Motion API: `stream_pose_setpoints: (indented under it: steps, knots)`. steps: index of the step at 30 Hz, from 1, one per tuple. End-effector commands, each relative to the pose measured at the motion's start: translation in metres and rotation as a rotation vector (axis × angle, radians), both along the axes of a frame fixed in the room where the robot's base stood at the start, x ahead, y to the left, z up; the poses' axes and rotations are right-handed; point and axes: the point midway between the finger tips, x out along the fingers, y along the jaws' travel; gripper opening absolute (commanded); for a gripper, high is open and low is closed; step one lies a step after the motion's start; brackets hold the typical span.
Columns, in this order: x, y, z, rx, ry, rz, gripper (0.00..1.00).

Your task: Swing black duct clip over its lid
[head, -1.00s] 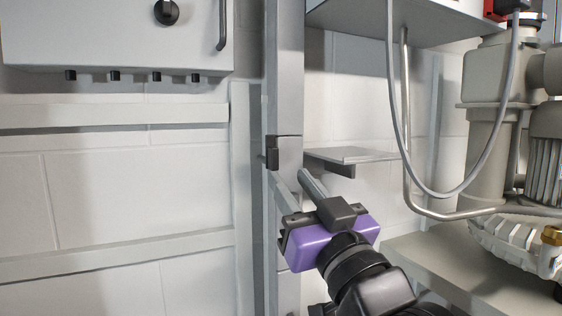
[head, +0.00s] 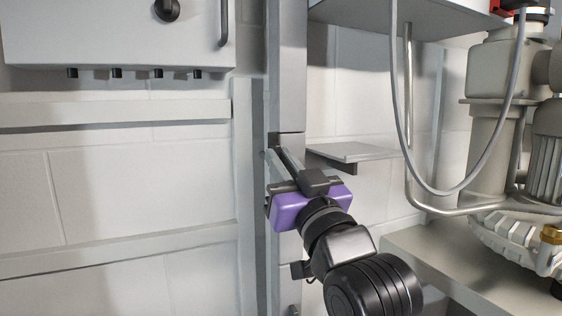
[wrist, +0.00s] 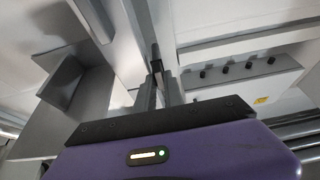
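The black duct clip (wrist: 155,57) shows in the wrist view as a small dark piece at and between my fingertips, against the grey upright duct. In the head view it is mostly hidden by my gripper (head: 279,153). My gripper has a purple body and grey fingers, and reaches up and left to the duct's front. In the wrist view, the two fingers (wrist: 160,83) are close together, one on each side of the clip, and look shut on it. Their exact contact is too small to see. The lid (head: 285,100) seems to be the duct's front cover; its edge is not distinct.
The grey upright duct (head: 286,60) runs vertically. A small shelf bracket (head: 350,152) juts out just right of the gripper. A grey cabinet (head: 110,35) hangs upper left. A hanging cable (head: 398,130) and blower (head: 490,150) stand at right.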

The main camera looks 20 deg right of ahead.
Motion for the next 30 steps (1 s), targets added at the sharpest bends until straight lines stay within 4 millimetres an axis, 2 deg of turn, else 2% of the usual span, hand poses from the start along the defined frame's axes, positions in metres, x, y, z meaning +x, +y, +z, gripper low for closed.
stream_pose_setpoints:
  steps: [14, 30]
  knots:
    - [0.0, 0.001, -0.0002, 0.079, 0.001, 0.002, 0.0]
    - [-0.0001, -0.0001, -0.002, 0.54, 0.0, 0.004, 0.0]
